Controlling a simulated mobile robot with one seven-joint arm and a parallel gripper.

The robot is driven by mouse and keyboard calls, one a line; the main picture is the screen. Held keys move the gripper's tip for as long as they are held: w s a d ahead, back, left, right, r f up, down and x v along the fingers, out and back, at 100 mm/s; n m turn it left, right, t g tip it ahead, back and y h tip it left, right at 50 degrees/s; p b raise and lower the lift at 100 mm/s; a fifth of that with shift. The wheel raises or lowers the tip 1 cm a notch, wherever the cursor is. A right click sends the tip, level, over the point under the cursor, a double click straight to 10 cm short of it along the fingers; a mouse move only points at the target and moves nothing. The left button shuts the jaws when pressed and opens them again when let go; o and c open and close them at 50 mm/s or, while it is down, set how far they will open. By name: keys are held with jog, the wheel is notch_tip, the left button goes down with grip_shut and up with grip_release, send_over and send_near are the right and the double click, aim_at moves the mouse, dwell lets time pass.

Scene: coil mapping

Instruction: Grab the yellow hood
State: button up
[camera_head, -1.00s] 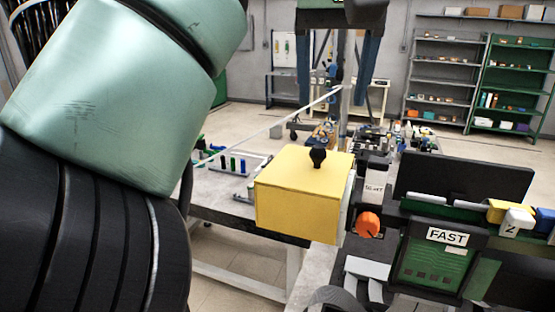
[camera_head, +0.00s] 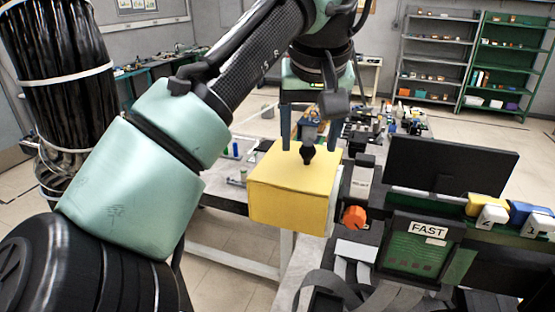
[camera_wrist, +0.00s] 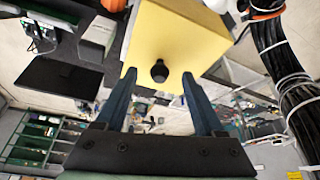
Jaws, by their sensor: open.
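The yellow hood (camera_head: 290,196) is a box-shaped cover with a black knob (camera_head: 307,153) on top, at the edge of the bench in the head view. My gripper (camera_head: 311,145) is open just above and behind it, with its two blue fingers pointing down on either side of the knob. In the wrist view the hood (camera_wrist: 165,30) fills the top middle. The knob (camera_wrist: 159,71) shows between the two spread fingertips of my gripper (camera_wrist: 159,75). I cannot tell whether the fingers touch the hood.
An orange knob (camera_head: 354,217), a dark screen (camera_head: 450,168) and a green panel marked FAST (camera_head: 418,245) stand to the right of the hood. A bench (camera_head: 225,196) with small parts lies behind it. Shelves (camera_head: 437,60) stand far back.

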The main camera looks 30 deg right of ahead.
aim_at(309, 146)
jog(key=shift+p+x, duration=0.6)
jog(key=shift+x, duration=0.95)
jog(key=shift+w+d, duration=0.1)
grip_shut()
jog(key=shift+r, duration=0.1)
